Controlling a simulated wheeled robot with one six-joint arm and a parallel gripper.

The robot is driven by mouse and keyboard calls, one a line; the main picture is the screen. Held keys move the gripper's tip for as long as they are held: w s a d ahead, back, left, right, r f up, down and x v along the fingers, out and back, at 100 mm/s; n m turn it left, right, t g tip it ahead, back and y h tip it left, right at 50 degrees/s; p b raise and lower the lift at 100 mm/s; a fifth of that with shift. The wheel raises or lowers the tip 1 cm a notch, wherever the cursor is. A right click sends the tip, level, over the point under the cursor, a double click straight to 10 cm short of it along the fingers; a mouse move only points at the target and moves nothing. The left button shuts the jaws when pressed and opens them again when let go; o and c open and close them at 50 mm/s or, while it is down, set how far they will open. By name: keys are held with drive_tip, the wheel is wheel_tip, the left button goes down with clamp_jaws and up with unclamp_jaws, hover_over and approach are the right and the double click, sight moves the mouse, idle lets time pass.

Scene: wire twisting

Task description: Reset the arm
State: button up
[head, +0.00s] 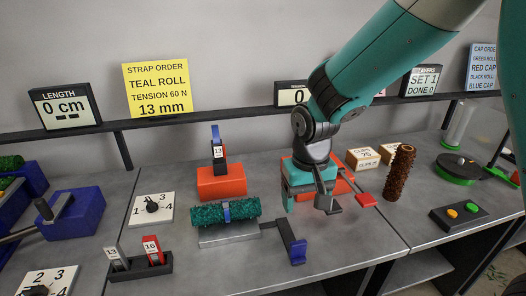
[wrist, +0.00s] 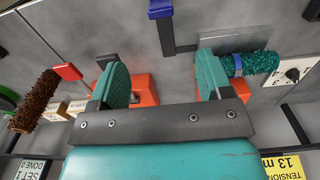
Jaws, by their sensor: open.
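My gripper (head: 306,196) hangs at the end of the teal arm, in front of an orange block (head: 342,181) on the bench. In the wrist view its two teal fingers (wrist: 163,78) stand wide apart with nothing between them. The teal roll (head: 230,213) lies on a grey stand left of my gripper, with a blue-grey strap around its middle. It also shows in the wrist view (wrist: 255,63), beyond one finger. The arm and gripper partly hide the orange block and the display behind.
A crank with a blue handle (head: 298,251) stands close to my gripper. A brown roll (head: 399,172) stands upright to the right, near wooden boxes (head: 363,158). An orange holder (head: 221,182) carries a tool marked 13. A button box (head: 458,216) sits near the right front edge.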

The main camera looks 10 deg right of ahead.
drive_tip(key=s+a+r+n+y, duration=0.2)
drive_tip(key=s+r, duration=0.4)
drive_tip(key=s, duration=0.3)
drive_tip(key=s+a+r+n+y, duration=0.2)
drive_tip(key=s+r+n, duration=0.3)
drive_tip(key=s, duration=0.4)
drive_tip(key=shift+s+a+r, duration=0.2)
drive_tip(key=shift+a+r, duration=0.1)
drive_tip(key=shift+r, duration=0.15)
